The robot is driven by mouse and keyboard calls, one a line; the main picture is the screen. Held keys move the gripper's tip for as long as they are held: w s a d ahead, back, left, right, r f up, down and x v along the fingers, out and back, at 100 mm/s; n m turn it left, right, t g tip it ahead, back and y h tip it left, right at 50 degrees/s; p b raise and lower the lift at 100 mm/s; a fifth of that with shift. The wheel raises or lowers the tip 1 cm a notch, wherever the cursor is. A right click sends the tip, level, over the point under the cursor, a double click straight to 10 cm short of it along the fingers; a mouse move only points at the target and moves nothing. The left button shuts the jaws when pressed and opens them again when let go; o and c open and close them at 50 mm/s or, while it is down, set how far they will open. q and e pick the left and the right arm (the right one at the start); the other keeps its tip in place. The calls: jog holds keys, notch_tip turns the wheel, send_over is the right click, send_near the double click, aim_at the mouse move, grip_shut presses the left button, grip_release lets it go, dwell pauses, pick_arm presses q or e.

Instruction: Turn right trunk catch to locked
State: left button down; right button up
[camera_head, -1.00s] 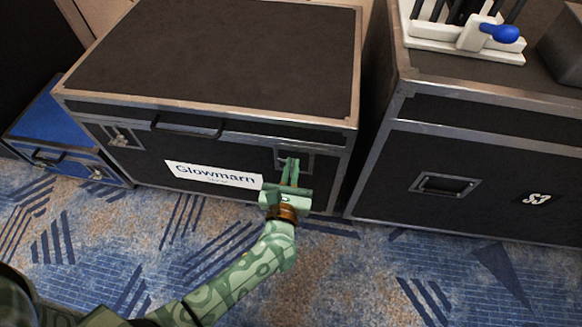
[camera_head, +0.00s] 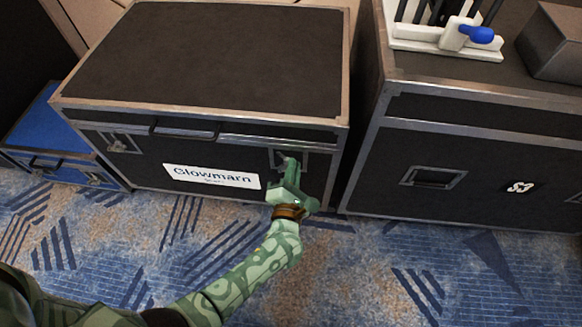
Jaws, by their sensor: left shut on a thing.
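A black trunk (camera_head: 205,60) with metal edges and a white "Glowmarn" label (camera_head: 211,177) stands at the centre left. Its right catch (camera_head: 276,157) is on the front face, right of the label, and is largely covered by my gripper. Its left catch (camera_head: 122,143) shows at the front left. My left gripper (camera_head: 288,166) reaches up from below to the right catch and is shut on it. The fingertips hide how the catch is turned. My right gripper is not in view.
A larger black case (camera_head: 470,165) stands to the right, with a white rack and blue-handled item (camera_head: 445,38) on top. A blue case (camera_head: 55,125) is at the left. Patterned carpet (camera_head: 140,250) lies open in front.

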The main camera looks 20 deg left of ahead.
pick_arm(q)
jog(key=shift+s+d+f+m+p, duration=0.1)
jog(key=shift+f+m, duration=0.2)
jog(key=shift+m, duration=0.9)
jog(key=shift+w+d+f+m+p, duration=0.1)
jog(key=shift+f+m, duration=0.15)
jog(key=shift+m, duration=0.95)
jog(key=shift+s+f+m+p, duration=0.1)
jog(key=shift+f+m, duration=0.2)
jog(key=shift+m, duration=0.9)
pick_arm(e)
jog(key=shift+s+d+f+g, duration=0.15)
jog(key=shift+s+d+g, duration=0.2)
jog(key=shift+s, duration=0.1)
pick_arm(q)
jog(key=c, duration=1.6)
grip_release()
jog(key=shift+r, duration=0.1)
